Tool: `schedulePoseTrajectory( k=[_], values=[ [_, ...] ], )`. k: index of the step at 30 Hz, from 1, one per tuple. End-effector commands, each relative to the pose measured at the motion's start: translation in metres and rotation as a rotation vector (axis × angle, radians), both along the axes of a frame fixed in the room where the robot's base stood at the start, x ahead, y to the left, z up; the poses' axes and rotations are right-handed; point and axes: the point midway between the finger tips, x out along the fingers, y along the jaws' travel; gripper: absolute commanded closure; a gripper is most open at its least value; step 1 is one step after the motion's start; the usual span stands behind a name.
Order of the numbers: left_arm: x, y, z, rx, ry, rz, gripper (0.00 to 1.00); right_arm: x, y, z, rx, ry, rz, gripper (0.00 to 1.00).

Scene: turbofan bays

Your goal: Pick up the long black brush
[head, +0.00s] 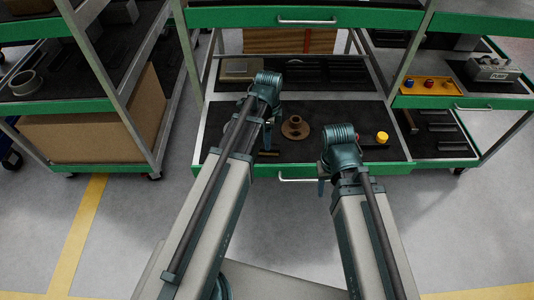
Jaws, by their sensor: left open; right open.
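I cannot pick out the long black brush for certain. Dark items on the black-lined drawer (225,128) blend into its surface. A dark piece with a red end (357,136) shows beside my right wrist, mostly hidden by it. My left gripper (267,138) hangs over the left part of the drawer, partly hidden by its own arm. My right gripper (321,185) is at the drawer's front edge, near the handle. Both grippers are open and neither visibly holds anything.
A brown flanged part (295,127) and a yellow-capped item (382,137) sit on the drawer. A yellow tray (429,86) stands on the right cart. Another cart with a cardboard box (95,127) stands left. Grey floor is clear in front.

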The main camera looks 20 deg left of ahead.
Motion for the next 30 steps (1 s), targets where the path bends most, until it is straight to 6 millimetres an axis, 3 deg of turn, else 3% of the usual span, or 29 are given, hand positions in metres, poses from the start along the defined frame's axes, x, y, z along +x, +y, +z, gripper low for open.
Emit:
schedulePoseTrajectory(
  k=[8,18,27,28,30],
  values=[
    [-0.001,-0.002,-0.010,0.000,0.000,-0.001,0.30,0.000,0.000,-0.010,0.000,0.000,0.000,0.50],
    [-0.003,-0.009,-0.050,0.000,0.000,0.001,0.30,0.000,0.000,-0.050,0.000,0.000,0.001,0.50],
    [-0.003,-0.009,-0.051,0.000,0.000,0.001,0.30,0.000,0.000,-0.051,0.000,0.000,0.001,0.50],
    [-0.003,-0.009,-0.051,0.000,0.000,0.001,0.32,0.000,0.000,-0.051,0.000,0.000,0.000,0.50],
    [-0.003,-0.009,-0.051,0.000,0.000,0.001,0.44,0.000,0.000,-0.051,0.000,0.000,0.000,0.50]
  ],
)
